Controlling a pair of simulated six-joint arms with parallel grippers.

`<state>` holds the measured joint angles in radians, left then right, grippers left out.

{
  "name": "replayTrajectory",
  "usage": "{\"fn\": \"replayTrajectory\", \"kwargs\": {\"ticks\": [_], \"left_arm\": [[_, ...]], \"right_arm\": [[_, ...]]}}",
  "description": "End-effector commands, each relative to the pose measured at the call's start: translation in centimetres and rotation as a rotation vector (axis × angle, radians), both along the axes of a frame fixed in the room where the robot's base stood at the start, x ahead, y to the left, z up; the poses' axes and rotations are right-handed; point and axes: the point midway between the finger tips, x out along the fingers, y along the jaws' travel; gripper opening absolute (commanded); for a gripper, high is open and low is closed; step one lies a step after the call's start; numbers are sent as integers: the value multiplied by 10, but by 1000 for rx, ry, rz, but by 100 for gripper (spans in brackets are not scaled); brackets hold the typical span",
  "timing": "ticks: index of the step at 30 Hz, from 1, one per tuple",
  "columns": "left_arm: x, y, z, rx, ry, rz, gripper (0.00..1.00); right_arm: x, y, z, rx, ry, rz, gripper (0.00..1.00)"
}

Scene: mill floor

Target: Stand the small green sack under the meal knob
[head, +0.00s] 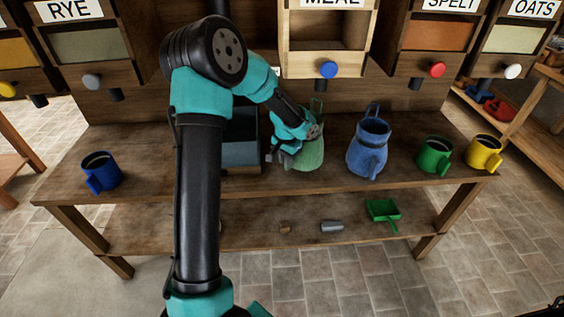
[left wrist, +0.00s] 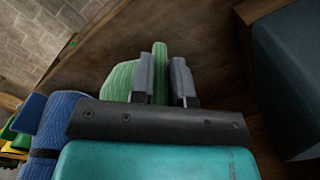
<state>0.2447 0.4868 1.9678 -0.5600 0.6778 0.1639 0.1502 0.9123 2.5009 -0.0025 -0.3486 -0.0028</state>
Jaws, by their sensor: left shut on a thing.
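The small green sack (head: 312,152) stands on the bench, just below the MEAL bin (head: 326,32) and its blue knob (head: 328,69). My left gripper (head: 284,153) is at the sack's left side, partly covering it. In the left wrist view, the fingers (left wrist: 163,82) are shut on a strip of the green sack (left wrist: 119,80). Whether the sack's base touches the bench is hard to tell. My right gripper is in neither view.
A blue sack (head: 368,150) stands right of the green one. A dark box (head: 243,158) is close on the left. Blue (head: 103,171), green (head: 435,157) and yellow (head: 484,153) mugs stand along the bench (head: 150,160). A green scoop (head: 383,211) lies on the lower shelf.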

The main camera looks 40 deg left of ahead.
Motion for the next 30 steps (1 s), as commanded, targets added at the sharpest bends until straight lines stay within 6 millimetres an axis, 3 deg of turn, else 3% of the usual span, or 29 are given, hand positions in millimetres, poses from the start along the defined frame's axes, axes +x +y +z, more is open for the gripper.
{"fn": "replayTrajectory", "kwargs": {"ticks": [25, 30], "left_arm": [[66, -2, -6, 0, -1, -1, 0], [67, -2, -16, -1, 0, 0, 0]], "right_arm": [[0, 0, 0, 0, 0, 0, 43], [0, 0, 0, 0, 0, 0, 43]]}}
